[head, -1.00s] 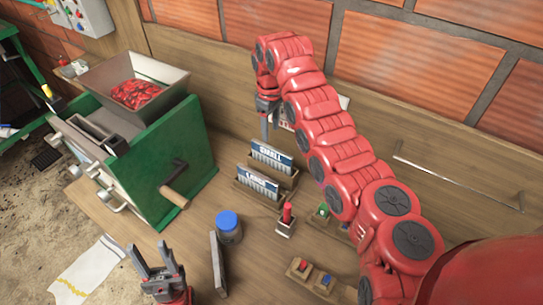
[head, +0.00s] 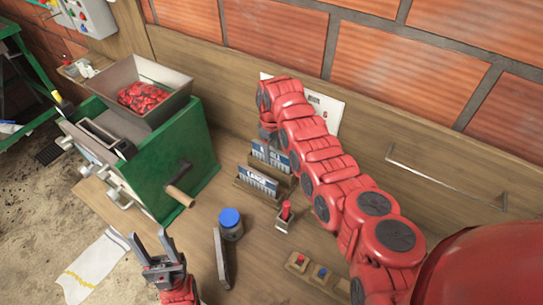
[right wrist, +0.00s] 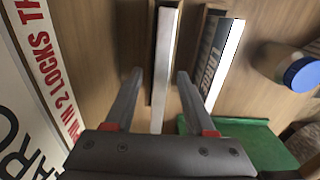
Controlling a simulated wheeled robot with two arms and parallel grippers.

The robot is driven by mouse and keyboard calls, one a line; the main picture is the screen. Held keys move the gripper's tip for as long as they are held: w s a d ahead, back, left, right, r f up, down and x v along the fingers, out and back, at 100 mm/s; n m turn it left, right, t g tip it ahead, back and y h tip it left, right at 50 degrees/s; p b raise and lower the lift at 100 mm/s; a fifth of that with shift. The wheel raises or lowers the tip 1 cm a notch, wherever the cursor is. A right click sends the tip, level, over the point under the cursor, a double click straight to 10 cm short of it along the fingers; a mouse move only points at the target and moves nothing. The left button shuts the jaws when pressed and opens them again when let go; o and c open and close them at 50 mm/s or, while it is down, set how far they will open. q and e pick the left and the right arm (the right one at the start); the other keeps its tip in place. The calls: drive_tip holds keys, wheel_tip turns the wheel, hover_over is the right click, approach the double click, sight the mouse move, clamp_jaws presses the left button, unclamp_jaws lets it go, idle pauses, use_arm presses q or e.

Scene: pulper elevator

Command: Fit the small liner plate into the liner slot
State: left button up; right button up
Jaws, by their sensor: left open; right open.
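The small liner plate (head: 268,157), blue and white with its label partly covered, stands upright in a wooden holder behind the large plate (head: 258,182). My right gripper (right wrist: 158,74) is open, with its fingers on either side of the small plate's pale top edge (right wrist: 166,45) in the right wrist view. I cannot tell whether they touch it. In the head view the right arm hides most of that gripper. My left gripper (head: 149,238) is open and empty at the bottom left. The green pulper (head: 180,150) has an opening (head: 104,136) on top; I cannot tell whether it is the liner slot.
The pulper's wooden-handled crank (head: 180,193) juts toward the bench. A sign (head: 325,108) leans at the back wall.

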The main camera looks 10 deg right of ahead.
clamp_jaws()
idle(1.4)
